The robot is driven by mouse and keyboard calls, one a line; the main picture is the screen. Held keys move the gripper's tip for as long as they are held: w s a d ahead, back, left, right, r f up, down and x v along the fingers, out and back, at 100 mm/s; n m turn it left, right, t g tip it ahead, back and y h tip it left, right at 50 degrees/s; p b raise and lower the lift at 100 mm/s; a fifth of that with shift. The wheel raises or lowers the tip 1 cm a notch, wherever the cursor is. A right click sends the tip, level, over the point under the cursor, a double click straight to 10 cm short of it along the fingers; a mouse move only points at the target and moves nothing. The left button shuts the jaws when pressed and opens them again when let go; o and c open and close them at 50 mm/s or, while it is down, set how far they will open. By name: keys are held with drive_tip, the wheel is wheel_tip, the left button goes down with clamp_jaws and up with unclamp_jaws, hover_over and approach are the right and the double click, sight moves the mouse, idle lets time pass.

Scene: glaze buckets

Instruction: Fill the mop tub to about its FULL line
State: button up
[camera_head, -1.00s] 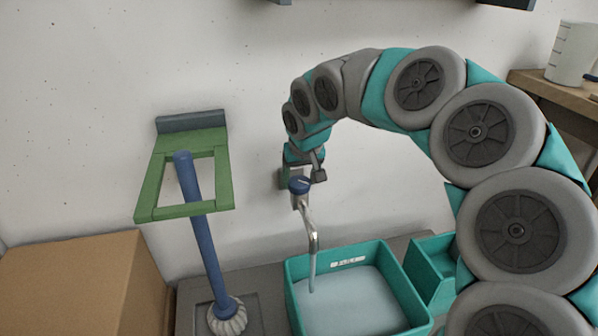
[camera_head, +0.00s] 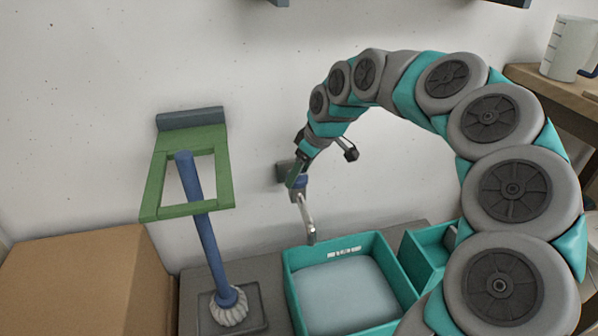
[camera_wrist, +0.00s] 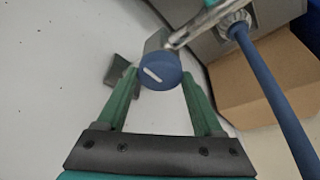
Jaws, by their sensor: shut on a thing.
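The teal mop tub (camera_head: 299,283) stands below the tap, holding pale water (camera_head: 348,295) across its whole floor. A small white label (camera_head: 344,252) is on its inner back wall, above the water surface; its lettering is too small to read. The metal tap spout (camera_head: 306,215) points down over the tub's back edge, and no stream shows from it. My gripper (camera_head: 298,176) is at the blue tap knob (camera_head: 302,183). In the wrist view my fingers (camera_wrist: 160,80) close on both sides of the knob (camera_wrist: 161,73), whose white mark lies slanted.
A blue-handled mop (camera_head: 208,245) leans through a green wall bracket (camera_head: 158,175) on the left. A cardboard box (camera_head: 85,280) stands at the lower left. A smaller teal bin (camera_head: 425,255) adjoins the tub. A measuring jug (camera_head: 566,48) sits on a wooden shelf at right.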

drive_tip(key=shift+n, duration=0.3)
drive_tip(key=o, duration=1.4)
drive_tip(key=shift+r, duration=0.15)
drive_tip(key=shift+b+v, duration=0.45)
drive_tip(key=shift+v, duration=3.3)
